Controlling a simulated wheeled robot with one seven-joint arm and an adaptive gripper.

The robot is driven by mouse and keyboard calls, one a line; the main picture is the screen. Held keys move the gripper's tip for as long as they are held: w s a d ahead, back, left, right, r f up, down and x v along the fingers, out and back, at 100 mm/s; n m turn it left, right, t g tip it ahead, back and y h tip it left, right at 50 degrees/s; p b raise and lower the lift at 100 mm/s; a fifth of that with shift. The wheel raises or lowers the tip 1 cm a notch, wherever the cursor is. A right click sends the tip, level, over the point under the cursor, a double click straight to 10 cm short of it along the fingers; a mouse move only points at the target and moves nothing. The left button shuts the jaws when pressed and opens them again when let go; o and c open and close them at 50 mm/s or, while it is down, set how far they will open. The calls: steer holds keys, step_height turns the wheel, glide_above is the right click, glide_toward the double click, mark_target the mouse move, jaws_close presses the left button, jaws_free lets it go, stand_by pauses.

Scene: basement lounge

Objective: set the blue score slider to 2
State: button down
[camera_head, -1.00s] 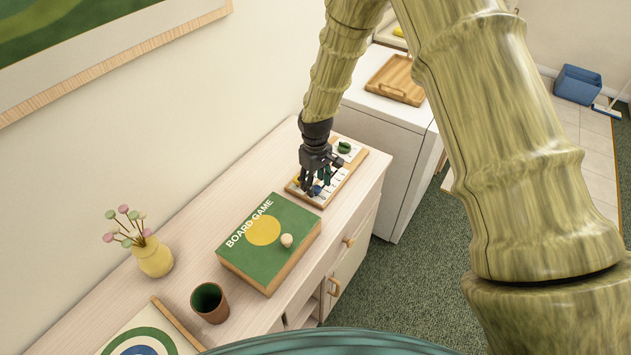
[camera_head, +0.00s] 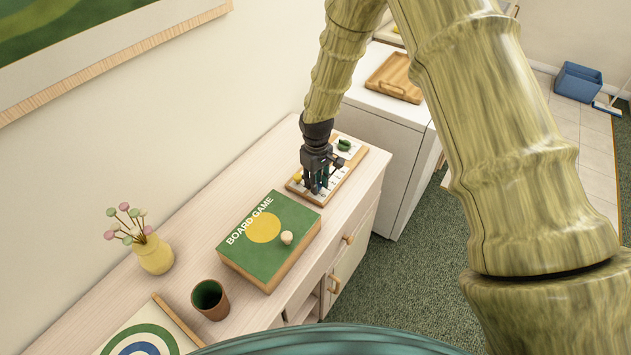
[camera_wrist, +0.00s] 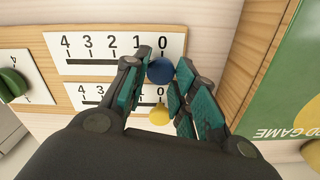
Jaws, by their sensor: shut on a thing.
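The score board (camera_head: 352,175), a wooden frame with white scales, lies at the far end of the sideboard. In the wrist view, the blue score slider (camera_wrist: 161,71) is at the 0 end of the upper scale (camera_wrist: 100,45), which is marked 4 to 0. My gripper (camera_wrist: 160,68) has its fingers on both sides of the blue knob and is shut on it.
A yellow slider (camera_wrist: 160,115) sits close by at 0 on the lower scale. A green knob (camera_head: 344,145) is at the board's far end. A cup (camera_head: 209,299) and vase (camera_head: 155,254) stand farther off.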

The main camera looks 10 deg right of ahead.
steer(key=w+d+b, duration=0.1)
steer(key=w+d, duration=0.3)
steer(key=shift+w+d, duration=0.15)
steer(key=c, duration=1.1)
jaws_free()
steer(key=shift+c, duration=0.2)
steer(key=shift+r, duration=0.1)
step_height(320, 180, up, 12)
